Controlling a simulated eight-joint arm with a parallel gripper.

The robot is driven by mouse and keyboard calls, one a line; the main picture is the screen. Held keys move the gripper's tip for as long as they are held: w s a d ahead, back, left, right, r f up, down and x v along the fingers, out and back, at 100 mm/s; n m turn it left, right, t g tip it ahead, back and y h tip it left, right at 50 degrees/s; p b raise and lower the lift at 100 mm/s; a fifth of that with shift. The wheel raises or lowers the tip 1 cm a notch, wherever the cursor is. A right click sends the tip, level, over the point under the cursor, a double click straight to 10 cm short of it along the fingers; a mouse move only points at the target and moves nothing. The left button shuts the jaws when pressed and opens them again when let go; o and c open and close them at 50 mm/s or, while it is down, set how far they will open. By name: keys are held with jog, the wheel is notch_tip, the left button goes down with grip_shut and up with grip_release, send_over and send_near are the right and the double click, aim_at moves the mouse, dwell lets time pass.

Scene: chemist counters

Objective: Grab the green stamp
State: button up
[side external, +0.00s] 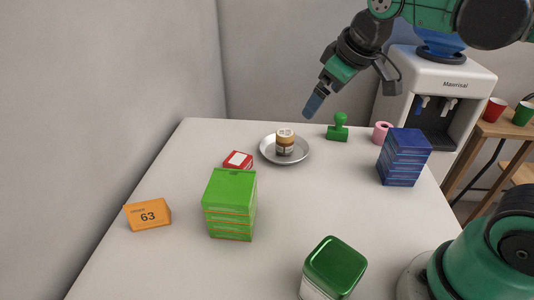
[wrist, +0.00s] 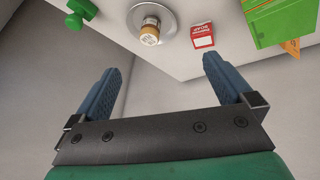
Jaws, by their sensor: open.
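The green stamp (side external: 338,128) stands upright near the back edge of the white table, right of a metal plate. It also shows in the wrist view at the top left (wrist: 80,13), partly cut by the frame edge. My gripper (side external: 313,104) hangs above the back of the table, up and to the left of the stamp, apart from it. In the wrist view my gripper (wrist: 160,78) has its two blue fingers wide apart with nothing between them.
A brown bottle (side external: 285,142) stands on the metal plate (side external: 265,153). Blue boxes (side external: 403,158) and a pink roll (side external: 382,133) are right of the stamp. A red box (side external: 238,160), green boxes (side external: 230,205), an orange 63 card (side external: 148,215) and a green-lidded tin (side external: 335,265) stand nearer. The table's middle is clear.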

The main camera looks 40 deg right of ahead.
jog(key=s+f, duration=0.1)
jog(key=f, duration=0.1)
jog(key=s+a+f+m+t, duration=0.1)
jog(key=f, duration=0.1)
jog(key=s+a+f+m+y, duration=0.1)
jog(key=f, duration=0.1)
jog(key=shift+s, duration=0.25)
jog(key=shift+c, duration=0.8)
jog(key=shift+s+f+t, duration=0.1)
jog(key=shift+f+t, duration=0.15)
jog(key=shift+t, duration=0.05)
jog(key=shift+c, duration=0.7)
